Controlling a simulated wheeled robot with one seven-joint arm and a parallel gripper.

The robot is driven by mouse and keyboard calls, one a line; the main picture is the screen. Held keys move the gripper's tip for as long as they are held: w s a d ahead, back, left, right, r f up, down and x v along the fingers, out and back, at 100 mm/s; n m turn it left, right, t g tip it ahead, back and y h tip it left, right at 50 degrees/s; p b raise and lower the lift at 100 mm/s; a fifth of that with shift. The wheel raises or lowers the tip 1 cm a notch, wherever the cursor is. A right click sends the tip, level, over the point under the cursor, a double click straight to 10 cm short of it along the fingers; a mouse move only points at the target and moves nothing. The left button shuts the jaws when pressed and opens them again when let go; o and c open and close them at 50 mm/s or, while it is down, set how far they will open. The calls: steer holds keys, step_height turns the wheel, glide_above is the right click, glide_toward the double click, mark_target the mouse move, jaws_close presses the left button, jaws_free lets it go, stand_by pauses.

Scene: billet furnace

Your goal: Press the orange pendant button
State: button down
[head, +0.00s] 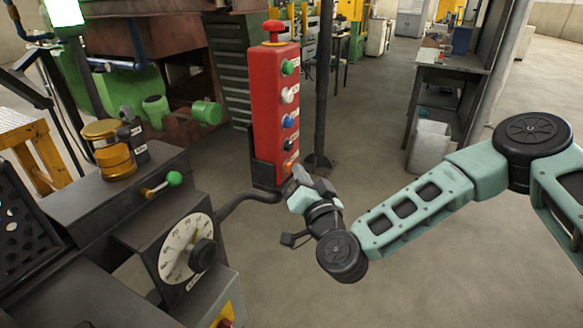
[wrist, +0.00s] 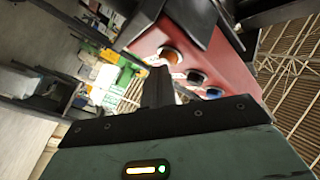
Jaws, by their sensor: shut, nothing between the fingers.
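The red pendant box (head: 262,110) stands upright with a column of buttons on its right-hand face. The orange button (head: 288,166) is the lowest of the column, and it also shows in the wrist view (wrist: 170,55). My gripper (head: 299,174) is shut and empty, its tips close to the orange button at the pendant's lower end. In the wrist view the shut fingers (wrist: 158,74) point up to just beside the orange button. I cannot tell whether they touch it. The black button (wrist: 196,76) and blue button (wrist: 214,92) lie to the right there.
Above the orange button sit black (head: 287,146), blue, white and green buttons, with a red mushroom button (head: 274,31) on top. A dark console (head: 110,215) with a dial (head: 185,248) and green-knobbed lever stands left. A dark post (head: 322,90) rises behind. Floor to the right is open.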

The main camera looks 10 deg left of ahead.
steer(key=shift+s+d, duration=0.25)
steer(key=shift+d, duration=0.4)
steer(key=d, duration=0.1)
steer(key=s+d, duration=0.1)
steer(key=d, duration=0.2)
steer(key=shift+s+d, duration=0.35)
steer(key=shift+d, duration=0.05)
steer(key=shift+a, duration=0.1)
stand_by(0.4)
